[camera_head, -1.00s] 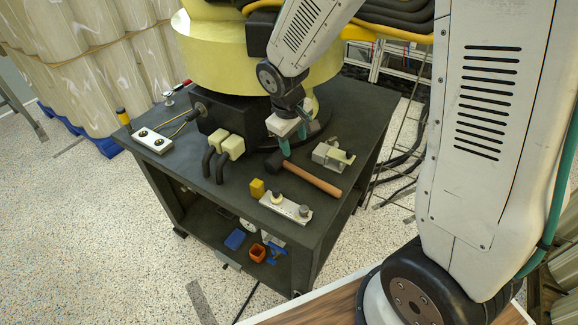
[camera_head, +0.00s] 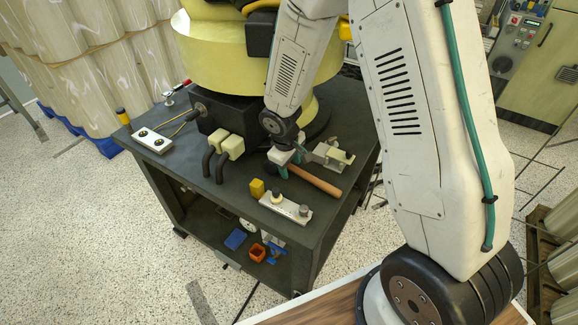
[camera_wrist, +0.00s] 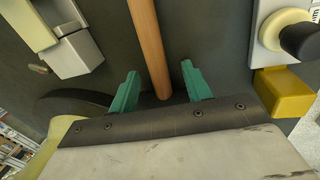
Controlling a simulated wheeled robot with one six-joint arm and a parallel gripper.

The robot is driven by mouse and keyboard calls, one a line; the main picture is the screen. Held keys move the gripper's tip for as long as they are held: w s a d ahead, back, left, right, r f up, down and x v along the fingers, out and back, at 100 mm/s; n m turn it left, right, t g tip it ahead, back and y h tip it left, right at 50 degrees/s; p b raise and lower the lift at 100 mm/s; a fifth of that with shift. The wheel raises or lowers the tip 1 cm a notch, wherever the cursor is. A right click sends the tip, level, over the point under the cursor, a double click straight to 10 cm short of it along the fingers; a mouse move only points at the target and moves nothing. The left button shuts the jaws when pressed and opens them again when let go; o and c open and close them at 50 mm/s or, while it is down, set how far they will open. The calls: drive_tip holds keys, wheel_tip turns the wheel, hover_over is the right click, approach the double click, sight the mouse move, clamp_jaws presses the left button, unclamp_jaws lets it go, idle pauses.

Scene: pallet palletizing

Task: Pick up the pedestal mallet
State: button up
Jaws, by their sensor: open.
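The mallet lies flat on the dark pedestal top (camera_head: 240,195). Its wooden handle (camera_head: 318,181) points toward the front right in the head view, and its dark head is mostly hidden behind my gripper. My gripper (camera_head: 290,168) is low over the mallet near the head end. In the wrist view the wooden handle (camera_wrist: 150,50) runs between the two green fingers of my gripper (camera_wrist: 158,90). The fingers stand apart on either side of the handle, with a gap on both sides. I cannot tell how far the fingertips are above the pedestal top.
A metal clamp-like block (camera_head: 330,156) stands behind the handle. A yellow block (camera_head: 257,188) and a metal plate with knobs (camera_head: 286,208) lie in front. Two cream blocks with black hoses (camera_head: 232,146) stand to the left, near the yellow machine column (camera_head: 215,50).

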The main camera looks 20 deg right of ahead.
clamp_jaws()
wheel_tip(320, 180, up, 10)
idle(0.6)
